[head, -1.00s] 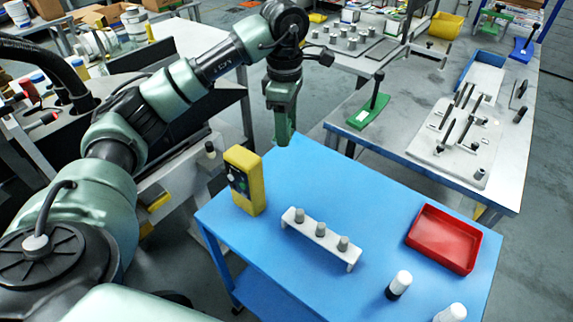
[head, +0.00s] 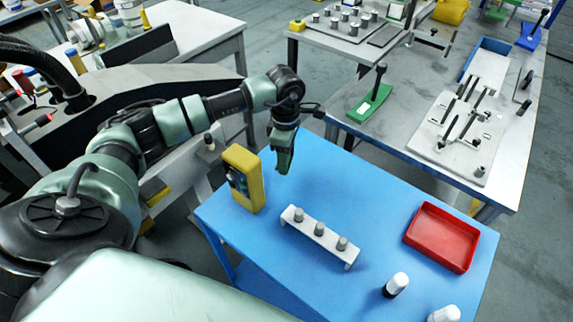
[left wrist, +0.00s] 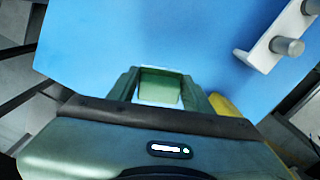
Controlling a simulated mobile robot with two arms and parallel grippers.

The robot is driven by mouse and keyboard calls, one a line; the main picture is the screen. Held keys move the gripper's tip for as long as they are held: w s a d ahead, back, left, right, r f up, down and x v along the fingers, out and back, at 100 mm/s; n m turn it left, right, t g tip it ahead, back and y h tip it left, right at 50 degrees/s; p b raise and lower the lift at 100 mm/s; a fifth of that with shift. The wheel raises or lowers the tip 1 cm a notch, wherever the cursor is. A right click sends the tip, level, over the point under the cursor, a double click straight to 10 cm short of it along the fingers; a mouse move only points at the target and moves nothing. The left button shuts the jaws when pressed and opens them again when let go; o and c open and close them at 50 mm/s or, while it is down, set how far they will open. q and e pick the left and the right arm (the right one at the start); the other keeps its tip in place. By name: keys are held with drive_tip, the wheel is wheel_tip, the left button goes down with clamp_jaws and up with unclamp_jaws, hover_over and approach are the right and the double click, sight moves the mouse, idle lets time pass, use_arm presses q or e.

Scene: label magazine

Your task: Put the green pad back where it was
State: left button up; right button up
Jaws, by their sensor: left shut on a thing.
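My left gripper (head: 283,167) points down over the far left part of the blue table (head: 340,180), to the right of a yellow upright box (head: 243,178). In the left wrist view its fingers (left wrist: 163,90) are shut on a green pad (left wrist: 161,86), with the blue tabletop beyond. The pad is hard to make out in the head view. The yellow box has a dark left face with small light and coloured marks, too small to read. My right gripper is in neither view.
A white rack (head: 320,237) with three grey pegs stands in front of the gripper. A red tray (head: 440,237) and two white-topped cylinders (head: 397,284) are on the right. Another bench (head: 440,110) with fixtures lies behind.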

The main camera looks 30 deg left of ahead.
use_arm(q)
drive_tip(key=shift+f, duration=0.3)
wheel_tip(320, 180, down, 4)
drive_tip(key=shift+r+p, duration=0.25)
drive_tip(key=shift+p, duration=0.25)
drive_tip(key=shift+f, duration=0.3)
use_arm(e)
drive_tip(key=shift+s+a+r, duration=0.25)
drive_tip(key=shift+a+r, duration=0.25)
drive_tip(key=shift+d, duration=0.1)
use_arm(q)
drive_tip(key=shift+f, duration=0.15)
drive_tip(key=o, duration=1.4)
drive_tip(key=shift+o, duration=0.2)
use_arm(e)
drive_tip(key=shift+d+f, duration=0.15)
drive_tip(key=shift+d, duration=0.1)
